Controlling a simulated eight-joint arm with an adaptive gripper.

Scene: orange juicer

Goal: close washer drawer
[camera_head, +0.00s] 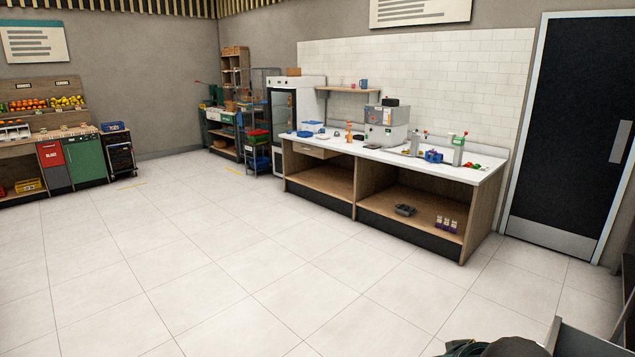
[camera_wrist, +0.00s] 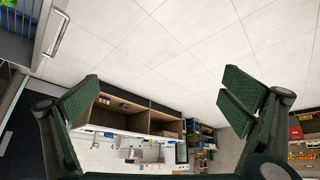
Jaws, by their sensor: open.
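What looks like the washer drawer (camera_wrist: 42,36) is at the upper left of the wrist view. Its pale front panel has a bar handle (camera_wrist: 60,33), and blue rack-like contents (camera_wrist: 14,48) show behind it. The drawer looks pulled out. A grey panel (camera_head: 588,343), probably the same drawer, is cut off at the lower right of the head view. My gripper (camera_wrist: 160,100) is open and empty, its two dark green fingers spread wide and apart from the drawer. In the head view only a dark part of it (camera_head: 468,348) shows, left of the panel.
A counter (camera_head: 440,167) with a juicer machine (camera_head: 386,125) and small items stands along the tiled wall. A dark door (camera_head: 570,130) is at right. Fruit shelves (camera_head: 45,103) and a glass-door fridge (camera_head: 283,115) stand farther back. The tiled floor (camera_head: 230,270) is clear.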

